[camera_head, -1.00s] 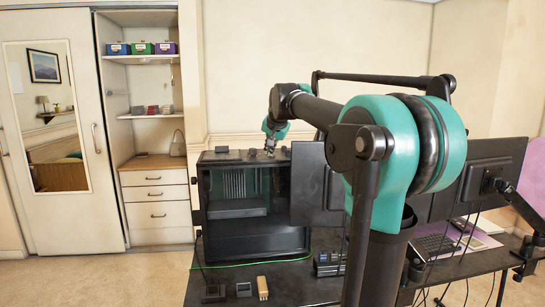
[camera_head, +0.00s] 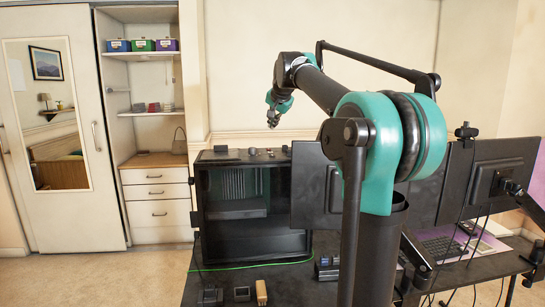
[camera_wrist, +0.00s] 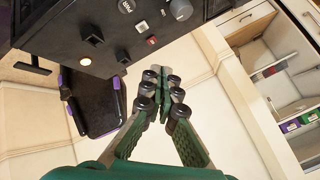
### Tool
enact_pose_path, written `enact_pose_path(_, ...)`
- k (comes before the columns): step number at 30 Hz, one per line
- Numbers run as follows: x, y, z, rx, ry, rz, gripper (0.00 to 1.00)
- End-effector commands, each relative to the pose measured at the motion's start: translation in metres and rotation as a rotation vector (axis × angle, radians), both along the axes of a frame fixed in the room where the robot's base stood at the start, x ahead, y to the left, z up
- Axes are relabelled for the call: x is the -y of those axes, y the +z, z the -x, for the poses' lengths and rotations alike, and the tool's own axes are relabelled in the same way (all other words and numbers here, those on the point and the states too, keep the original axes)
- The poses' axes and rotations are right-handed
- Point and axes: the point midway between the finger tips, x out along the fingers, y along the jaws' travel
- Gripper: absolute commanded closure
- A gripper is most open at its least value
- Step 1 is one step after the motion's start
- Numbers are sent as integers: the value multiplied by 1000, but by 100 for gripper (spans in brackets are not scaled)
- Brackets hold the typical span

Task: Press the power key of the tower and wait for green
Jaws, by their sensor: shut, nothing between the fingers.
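The black tower (camera_head: 250,240) stands on the desk with a dark see-through side and small controls along its top. In the wrist view its dark top panel (camera_wrist: 60,25) carries a round pale key (camera_wrist: 127,6) with lettering I cannot read for sure, a grey knob (camera_wrist: 180,9), a small red switch (camera_wrist: 152,41) and a round light (camera_wrist: 85,60) glowing warm orange-white. I see no green light on the panel. My gripper (camera_head: 272,121) is above the tower's top, apart from it. In the wrist view my gripper (camera_wrist: 161,100) is shut and empty, its tips clear of the controls.
Two monitors (camera_head: 318,190) (camera_head: 500,165) stand to the right of the tower, behind my arm. A green cable (camera_head: 255,265) and small dark boxes (camera_head: 242,293) lie on the desk. The space above the tower is open. Shelves (camera_head: 150,110) stand back left.

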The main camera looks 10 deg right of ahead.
Motion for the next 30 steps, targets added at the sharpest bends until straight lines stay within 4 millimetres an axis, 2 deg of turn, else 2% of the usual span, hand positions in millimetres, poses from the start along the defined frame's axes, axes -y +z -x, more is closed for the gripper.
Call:
enact_pose_path(5,0,-11,0,0,0,0,100)
enact_pose_path(21,0,-76,0,0,0,0,100)
enact_pose_path(30,0,-88,0,0,0,0,100)
